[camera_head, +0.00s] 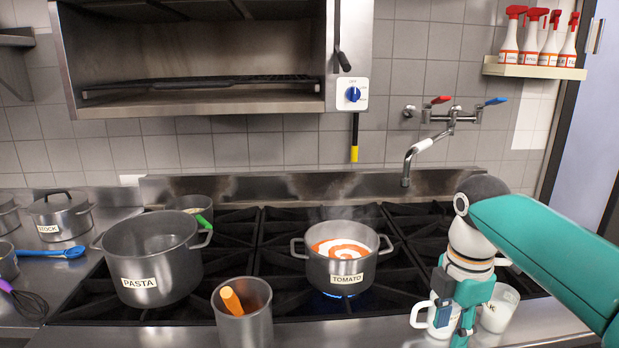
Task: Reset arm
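My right arm comes in from the right edge, and its white and teal wrist hangs down over the front right of the stove. My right gripper (458,338) points down in front of white crockery. A white mug-like vessel (421,316) shows its handle to the left of the gripper. A white cup-like vessel (503,309) shows to the right. The gripper hides much of both, so I cannot tell whether the fingers touch or hold either one. My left gripper is not in view.
A pot labelled TOMATO (345,268) with red and white contents sits over a lit blue flame. A PASTA pot (158,262) and a metal container (243,318) with an orange-handled tool stand left. A faucet (420,148) juts out behind.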

